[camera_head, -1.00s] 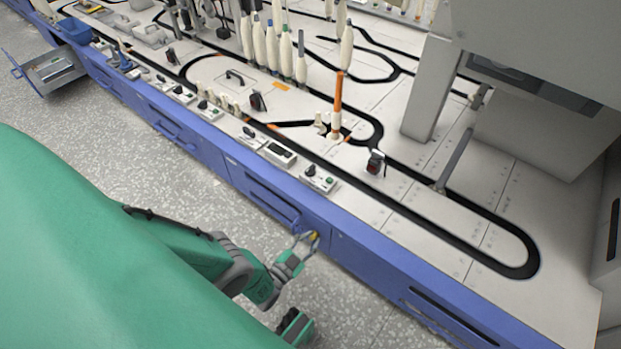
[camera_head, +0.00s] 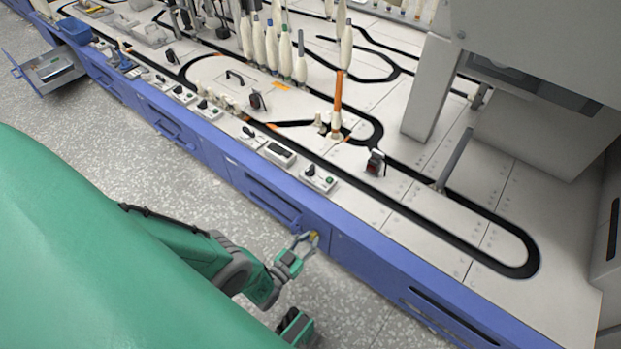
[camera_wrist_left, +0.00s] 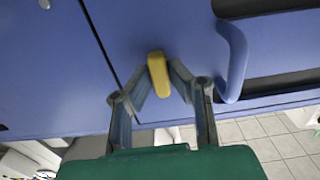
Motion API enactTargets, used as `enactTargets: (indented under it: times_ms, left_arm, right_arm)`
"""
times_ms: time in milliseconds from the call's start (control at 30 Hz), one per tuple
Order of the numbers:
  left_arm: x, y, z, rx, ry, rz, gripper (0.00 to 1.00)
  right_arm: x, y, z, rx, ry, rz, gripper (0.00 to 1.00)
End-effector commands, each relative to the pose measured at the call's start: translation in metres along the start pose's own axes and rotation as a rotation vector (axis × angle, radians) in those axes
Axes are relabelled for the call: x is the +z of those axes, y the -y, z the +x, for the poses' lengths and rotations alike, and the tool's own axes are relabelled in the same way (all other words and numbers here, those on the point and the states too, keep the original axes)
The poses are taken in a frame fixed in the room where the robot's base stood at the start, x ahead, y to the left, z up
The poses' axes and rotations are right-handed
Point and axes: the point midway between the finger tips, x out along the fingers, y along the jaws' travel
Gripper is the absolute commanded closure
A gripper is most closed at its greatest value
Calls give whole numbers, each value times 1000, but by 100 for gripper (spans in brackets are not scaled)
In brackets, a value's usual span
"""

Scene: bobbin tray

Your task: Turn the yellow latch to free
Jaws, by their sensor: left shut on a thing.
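The yellow latch (camera_wrist_left: 159,75) is a small rounded bar on the blue cabinet front. In the wrist view it stands nearly upright, tilted slightly. My left gripper (camera_wrist_left: 160,82) has its two fingers on either side of the latch and is shut on it. In the head view the left gripper (camera_head: 311,242) is at the blue front, and the latch (camera_head: 315,237) shows only as a small yellow spot at its fingertips. At the lower edge of the head view is a green and black part of mine; I cannot make out a right gripper there.
A blue drawer handle (camera_wrist_left: 233,62) sits right of the latch in the wrist view, close to my right-hand finger. The white table top (camera_head: 400,205) with black tracks and bobbins lies above the blue front. An open drawer (camera_head: 52,68) juts out far left. The speckled floor (camera_head: 120,130) is clear.

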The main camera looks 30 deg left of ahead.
Motion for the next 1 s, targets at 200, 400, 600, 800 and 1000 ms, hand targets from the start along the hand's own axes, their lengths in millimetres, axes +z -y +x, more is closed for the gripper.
enactTargets:
  times_ms: [200, 400, 600, 800, 1000]
  left_arm:
    - [4, -2, -3, 2, 13, -3, 100]
    - [2, -1, -2, 1, 8, -1, 66]
    - [1, 0, -2, 0, 4, 0, 66]
    - [1, 0, -15, 0, 5, 0, 66]
    - [2, 0, -56, -1, 10, -1, 66]
  right_arm:
    - [0, 0, 0, 0, 0, 0, 60]
    - [0, 0, 0, 0, 0, 0, 60]
    - [0, 0, 0, 0, -1, 0, 60]
    - [1, 0, 0, 0, -2, 0, 60]
    - [1, 0, 0, 0, -2, 0, 60]
